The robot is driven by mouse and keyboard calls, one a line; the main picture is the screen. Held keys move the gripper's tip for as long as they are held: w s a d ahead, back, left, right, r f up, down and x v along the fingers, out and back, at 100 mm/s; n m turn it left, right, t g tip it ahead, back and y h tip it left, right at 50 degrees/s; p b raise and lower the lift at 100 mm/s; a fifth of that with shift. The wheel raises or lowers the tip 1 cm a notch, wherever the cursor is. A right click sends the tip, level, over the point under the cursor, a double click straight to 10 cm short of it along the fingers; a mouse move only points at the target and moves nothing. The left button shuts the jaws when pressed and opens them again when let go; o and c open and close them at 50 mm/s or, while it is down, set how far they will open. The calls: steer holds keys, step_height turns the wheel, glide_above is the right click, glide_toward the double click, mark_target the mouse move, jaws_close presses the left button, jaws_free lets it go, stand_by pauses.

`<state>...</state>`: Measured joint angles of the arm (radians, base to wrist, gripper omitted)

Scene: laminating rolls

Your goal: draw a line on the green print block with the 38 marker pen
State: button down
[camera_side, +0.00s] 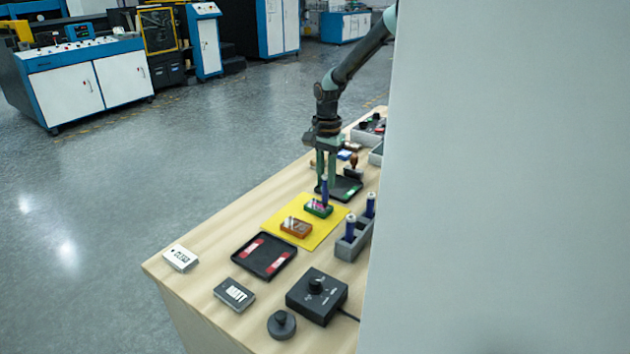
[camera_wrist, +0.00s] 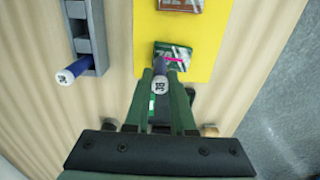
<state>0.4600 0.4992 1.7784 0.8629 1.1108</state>
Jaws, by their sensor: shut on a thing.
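My gripper (camera_side: 326,181) is shut on a blue marker pen (camera_side: 324,193), held upright. In the wrist view the pen's round end reads 38 (camera_wrist: 158,86). The green print block (camera_side: 318,209) lies on the yellow mat (camera_side: 272,227), directly below the pen. The pen's lower end is at the block; I cannot tell whether the tip touches it. The fingers and pen hide part of the block's near side.
A brown block (camera_side: 296,227) shares the mat. A grey pen rack (camera_side: 345,250) with two blue pens stands right of it.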

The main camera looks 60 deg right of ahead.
steer(key=shift+r, duration=3)
steer(key=s+a+r+n, duration=0.1)
steer(key=s+a+n, duration=0.1)
steer(key=a+n, duration=0.7)
steer(key=s+a+r+n, duration=0.2)
steer(key=s+a+n, duration=0.1)
steer(key=a+n, duration=0.6)
steer(key=shift+s+a+r, duration=0.15)
steer(key=shift+a+r, duration=0.15)
steer(key=shift+a, duration=0.25)
